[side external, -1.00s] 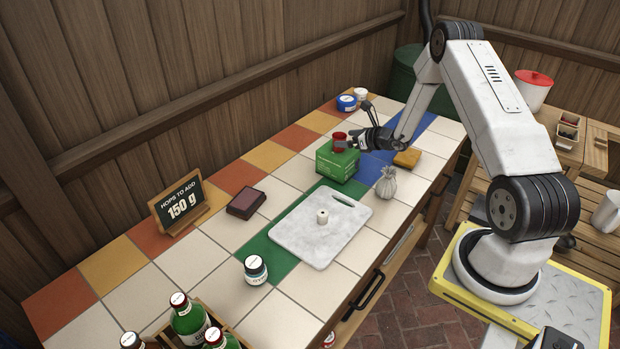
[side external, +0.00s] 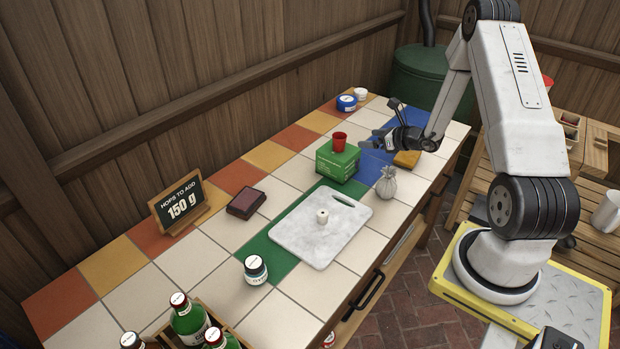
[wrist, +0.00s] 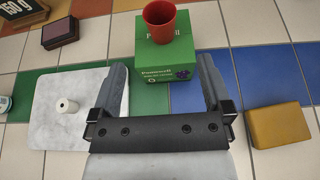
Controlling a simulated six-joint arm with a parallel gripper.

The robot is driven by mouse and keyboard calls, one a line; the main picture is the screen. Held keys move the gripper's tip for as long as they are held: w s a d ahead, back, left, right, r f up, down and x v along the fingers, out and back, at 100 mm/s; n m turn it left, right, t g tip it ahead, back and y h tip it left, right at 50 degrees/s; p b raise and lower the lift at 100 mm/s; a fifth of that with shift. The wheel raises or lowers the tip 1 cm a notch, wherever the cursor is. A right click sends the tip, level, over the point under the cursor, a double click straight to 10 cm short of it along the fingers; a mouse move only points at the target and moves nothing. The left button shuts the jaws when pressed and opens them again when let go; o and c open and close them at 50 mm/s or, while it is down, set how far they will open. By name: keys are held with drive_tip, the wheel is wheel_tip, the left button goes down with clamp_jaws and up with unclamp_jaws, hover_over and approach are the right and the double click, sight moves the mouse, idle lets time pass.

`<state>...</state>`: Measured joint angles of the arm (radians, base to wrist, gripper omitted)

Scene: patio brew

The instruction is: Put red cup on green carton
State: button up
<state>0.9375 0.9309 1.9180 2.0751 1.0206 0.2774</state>
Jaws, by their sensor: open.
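The red cup (side external: 339,141) stands upright on top of the green carton (side external: 338,164), near the back middle of the tiled counter. In the wrist view the red cup (wrist: 160,20) also rests on the green carton's top (wrist: 165,62), upright. My gripper (side external: 384,138) is to the right of the carton, apart from the cup. In the wrist view the two fingers of my gripper (wrist: 162,80) are spread with nothing between them, pointing toward the carton.
A yellow block (side external: 406,159) lies under and right of my gripper. A small grey sack (side external: 387,184) stands right of the carton. A marble board (side external: 305,236) with a white roll (side external: 322,216) lies in front. Blue (side external: 346,103) and white containers stand at the back.

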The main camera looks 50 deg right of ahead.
idle(0.3)
drive_tip(key=s+a+r+n+g+y, duration=0.1)
drive_tip(key=a+r+n+g+y, duration=0.2)
drive_tip(key=a+n, duration=0.55)
drive_tip(key=a+r+n+g+y, duration=0.1)
drive_tip(key=a+n+g+y, duration=0.3)
drive_tip(key=a, duration=0.8)
drive_tip(key=s+a+r+n+g+h, duration=0.2)
drive_tip(key=s+a+n, duration=0.3)
drive_tip(key=n, duration=0.6)
drive_tip(key=s+a+r+n+g+h, duration=0.2)
drive_tip(key=s+a+n+h, duration=0.3)
drive_tip(key=n, duration=0.7)
drive_tip(key=shift+s+a+r, duration=0.35)
drive_tip(key=shift+a+r, duration=0.4)
drive_tip(key=shift+r, duration=0.05)
